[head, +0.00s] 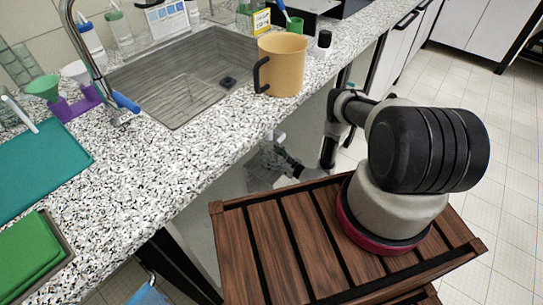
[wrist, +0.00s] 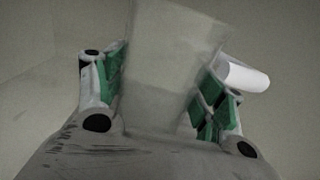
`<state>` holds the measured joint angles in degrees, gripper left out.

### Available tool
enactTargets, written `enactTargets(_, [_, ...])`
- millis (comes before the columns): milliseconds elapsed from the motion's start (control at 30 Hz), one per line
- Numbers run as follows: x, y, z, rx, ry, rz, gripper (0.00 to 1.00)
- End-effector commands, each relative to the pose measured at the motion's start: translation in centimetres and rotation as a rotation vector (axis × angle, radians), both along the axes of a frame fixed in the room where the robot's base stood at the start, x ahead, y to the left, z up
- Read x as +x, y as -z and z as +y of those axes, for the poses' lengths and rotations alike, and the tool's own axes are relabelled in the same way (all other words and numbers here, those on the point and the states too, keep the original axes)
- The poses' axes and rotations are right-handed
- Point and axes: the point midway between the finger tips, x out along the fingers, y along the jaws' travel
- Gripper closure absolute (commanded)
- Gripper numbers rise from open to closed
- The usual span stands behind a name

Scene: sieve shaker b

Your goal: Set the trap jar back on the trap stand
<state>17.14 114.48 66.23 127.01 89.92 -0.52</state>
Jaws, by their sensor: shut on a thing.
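In the wrist view, a pale, translucent jar (wrist: 160,70), which looks like the trap jar, stands between the green-padded fingers of my gripper (wrist: 163,85). The gripper is shut on it, with a finger on each side. In the head view my gripper (head: 270,158) is small and dim, low under the counter's front edge, and I cannot make out the jar clearly there. I cannot identify the trap stand in either view.
A white cylinder (wrist: 243,76) shows close beside the right finger; I cannot tell what it belongs to. The speckled counter (head: 190,150) overhangs the gripper's space. Above stand a sink (head: 185,80) and an orange mug (head: 281,68) near the counter edge.

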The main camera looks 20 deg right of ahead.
Motion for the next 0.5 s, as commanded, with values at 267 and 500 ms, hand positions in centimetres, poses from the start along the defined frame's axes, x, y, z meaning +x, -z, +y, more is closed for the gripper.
enactTargets(267, [0.08,0.04,-0.04,0.000,0.000,-0.002,0.62])
enactTargets(500, [0.07,0.22,-0.05,0.000,0.000,-0.002,0.09])
